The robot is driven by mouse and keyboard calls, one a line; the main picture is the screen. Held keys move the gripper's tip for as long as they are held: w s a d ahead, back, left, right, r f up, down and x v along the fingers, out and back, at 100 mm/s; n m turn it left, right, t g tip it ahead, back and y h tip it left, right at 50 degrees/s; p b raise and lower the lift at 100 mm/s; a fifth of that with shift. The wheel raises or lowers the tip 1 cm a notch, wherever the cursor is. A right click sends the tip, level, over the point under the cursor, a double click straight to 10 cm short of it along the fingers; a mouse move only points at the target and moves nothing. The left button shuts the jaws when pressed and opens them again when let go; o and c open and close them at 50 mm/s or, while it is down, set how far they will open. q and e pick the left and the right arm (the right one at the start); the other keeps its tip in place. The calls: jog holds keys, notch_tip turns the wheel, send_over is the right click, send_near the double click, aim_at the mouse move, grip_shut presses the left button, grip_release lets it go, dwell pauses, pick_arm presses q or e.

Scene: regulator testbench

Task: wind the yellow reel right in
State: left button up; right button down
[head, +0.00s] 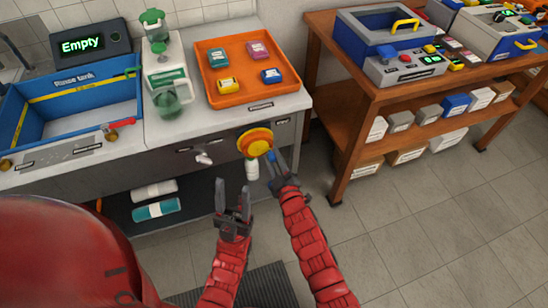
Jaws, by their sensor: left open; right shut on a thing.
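The yellow reel (255,142) is a round disc with an orange middle, mounted on the front face of the bench. A white and green end piece (252,170) hangs just below it. My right gripper (279,158) is at the reel's lower right edge and is shut on a part of it there; the fingers hide exactly which part. My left gripper (233,196) is open and empty, in front of the bench, below and left of the reel and apart from it.
An orange tray (265,97) with several small blocks sits on the bench above the reel. A tap-like fitting (203,157) sticks out left of the reel. A wooden shelf table (345,120) stands to the right. The floor at lower right is clear.

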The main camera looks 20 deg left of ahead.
jog(key=shift+f, duration=0.1)
jog(key=c, duration=0.6)
grip_release()
jog(key=shift+b+v, duration=0.7)
jog(key=shift+v, duration=8.05)
jog(key=shift+w, duration=0.1)
